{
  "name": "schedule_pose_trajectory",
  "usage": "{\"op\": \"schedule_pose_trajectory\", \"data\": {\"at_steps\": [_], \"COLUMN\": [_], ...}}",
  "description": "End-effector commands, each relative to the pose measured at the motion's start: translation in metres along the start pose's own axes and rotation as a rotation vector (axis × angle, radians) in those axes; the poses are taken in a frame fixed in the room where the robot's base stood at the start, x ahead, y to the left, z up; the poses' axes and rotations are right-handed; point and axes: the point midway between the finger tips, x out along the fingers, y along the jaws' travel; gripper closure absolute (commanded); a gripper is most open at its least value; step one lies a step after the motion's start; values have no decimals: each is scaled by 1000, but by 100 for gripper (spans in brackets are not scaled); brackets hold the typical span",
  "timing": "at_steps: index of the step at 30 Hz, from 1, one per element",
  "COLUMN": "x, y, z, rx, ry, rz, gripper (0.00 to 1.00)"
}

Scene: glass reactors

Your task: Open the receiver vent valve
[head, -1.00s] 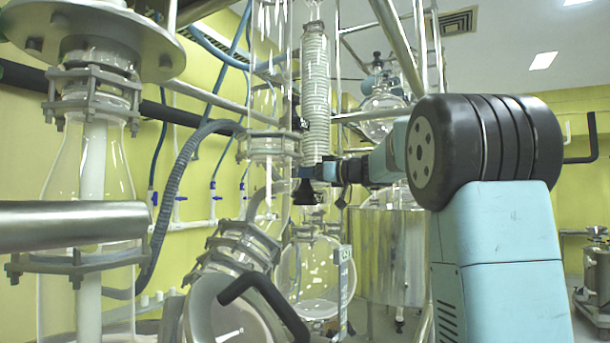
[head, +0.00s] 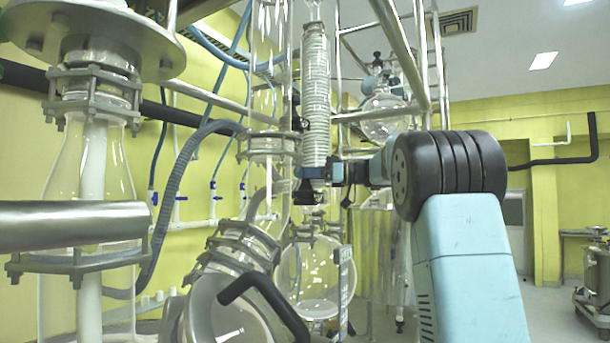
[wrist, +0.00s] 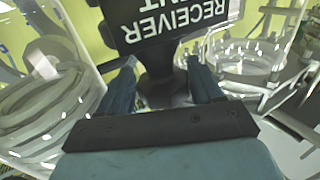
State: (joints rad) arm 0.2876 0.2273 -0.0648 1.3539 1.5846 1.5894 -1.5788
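The black receiver vent tag (wrist: 170,18) shows upside down at the top of the wrist view, with its white lettering partly cut off. A black valve handle (wrist: 160,85) stands just below it, narrow at the tag and wider toward my gripper. My gripper (wrist: 161,68) is open, with one dark blue finger on each side of the handle. Small gaps show between the fingertips and the narrow part; contact at the wider part is unclear. In the head view my gripper (head: 308,178) is at the foot of the ribbed column, and the valve is small and mostly hidden there.
The ribbed glass column (head: 315,95) rises right above my gripper. Glass vessels (head: 318,270) hang below it, and a steel vessel (head: 378,245) stands behind. Metal frame poles (head: 400,45) cross near my arm.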

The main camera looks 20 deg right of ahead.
Motion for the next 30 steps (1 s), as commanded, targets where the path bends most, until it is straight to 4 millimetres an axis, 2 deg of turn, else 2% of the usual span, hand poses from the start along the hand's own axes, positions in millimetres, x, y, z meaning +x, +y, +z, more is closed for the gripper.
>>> {"op": "schedule_pose_trajectory", "data": {"at_steps": [1,5,30], "x": [-3,-2,6], "y": [-2,-4,-6], "z": [-7,-8,-9], "rx": [-9,-9,-7], "ry": [7,8,13], "rz": [7,67,685], "gripper": [30,30,30]}}
